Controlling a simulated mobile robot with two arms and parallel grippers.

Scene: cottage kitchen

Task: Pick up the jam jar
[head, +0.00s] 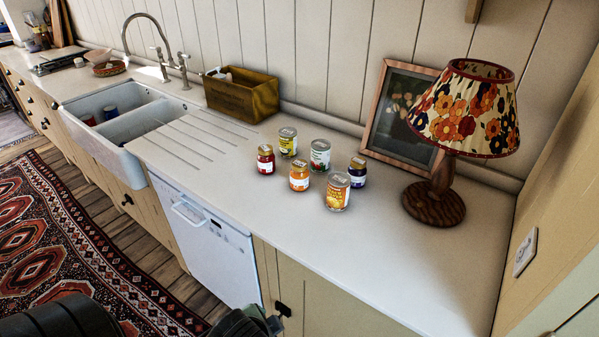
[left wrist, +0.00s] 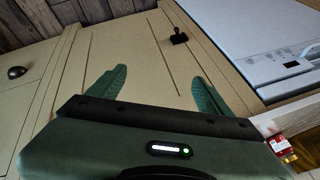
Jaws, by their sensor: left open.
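A red item with a white label (left wrist: 280,145), likely the red jar, shows at the lower right of the left wrist view. My left gripper (left wrist: 160,78) is open and empty, in front of the cream cabinet doors. In the head view only a dark green part of it shows at the bottom edge, below the counter. My right gripper is not seen.
The front of the counter (head: 280,226) is clear.

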